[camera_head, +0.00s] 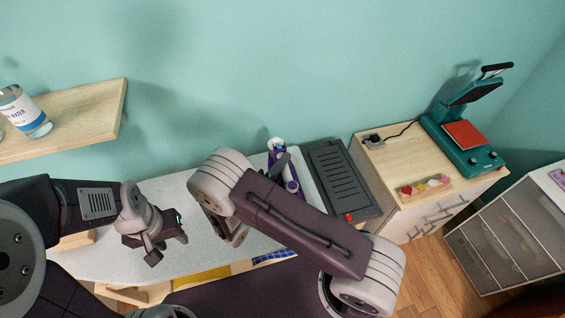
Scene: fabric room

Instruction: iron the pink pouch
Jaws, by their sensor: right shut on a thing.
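A purple and white iron (291,186) is at the back of the pale ironing surface (165,190), partly hidden by my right arm. My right gripper (281,164) is mostly hidden behind that arm; a dark part of it overlaps the iron, and it is shut on it. My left gripper (168,247) is open and empty above the left part of the surface. I cannot see the pink pouch; my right arm covers much of the surface.
A dark slotted tray (340,175) lies right of the iron. A wooden cabinet (392,159) carries a teal heat press (455,145) and small colourful shapes. A shelf (85,112) with a bottle (22,112) is at left. Yellow and blue fabrics show below the surface's front edge.

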